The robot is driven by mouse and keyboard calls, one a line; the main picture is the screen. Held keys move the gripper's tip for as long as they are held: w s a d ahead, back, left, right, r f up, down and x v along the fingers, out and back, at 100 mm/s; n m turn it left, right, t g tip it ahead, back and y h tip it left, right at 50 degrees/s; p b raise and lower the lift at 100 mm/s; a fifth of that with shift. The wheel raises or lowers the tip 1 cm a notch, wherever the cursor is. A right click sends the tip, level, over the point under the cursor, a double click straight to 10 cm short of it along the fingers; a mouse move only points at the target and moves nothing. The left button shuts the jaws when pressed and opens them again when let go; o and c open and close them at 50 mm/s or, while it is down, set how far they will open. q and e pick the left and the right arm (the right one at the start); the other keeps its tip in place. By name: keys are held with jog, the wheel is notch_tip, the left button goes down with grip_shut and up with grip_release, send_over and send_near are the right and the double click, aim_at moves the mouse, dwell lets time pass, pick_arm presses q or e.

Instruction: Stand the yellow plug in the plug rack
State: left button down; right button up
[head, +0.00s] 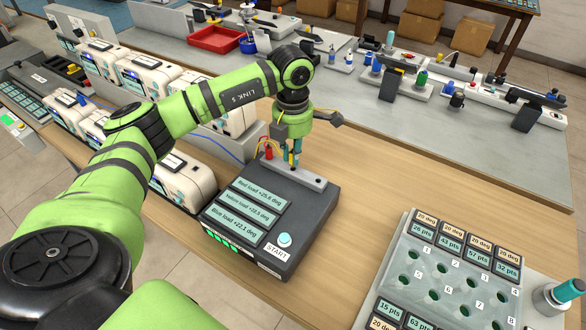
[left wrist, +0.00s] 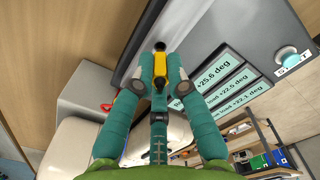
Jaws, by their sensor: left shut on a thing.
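In the head view the fingers are just above the light grey bar (head: 310,181) at the back of the dark console, which looks like the plug rack. A red plug (head: 268,153) stands at the bar's left end. My right gripper is not in view.
The dark console (head: 318,215) has red, yellow and blue load readouts and a START button (head: 285,240). White machines (head: 185,180) stand close on its left. A grey holed tray (head: 440,262) with cards lies at front right. Bare wood lies between console and tray.

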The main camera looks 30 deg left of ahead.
pick_arm(q)
jog(key=shift+f+b, duration=0.65)
jog(key=shift+f, duration=0.3)
jog(key=shift+f, duration=0.15)
dwell(0.6)
jog(key=c, duration=1.2)
grip_release()
jog(key=shift+o, duration=0.2)
jog(key=shift+r, duration=0.25)
notch_tip(320, 180, up, 12)
jog(key=shift+f, duration=0.15)
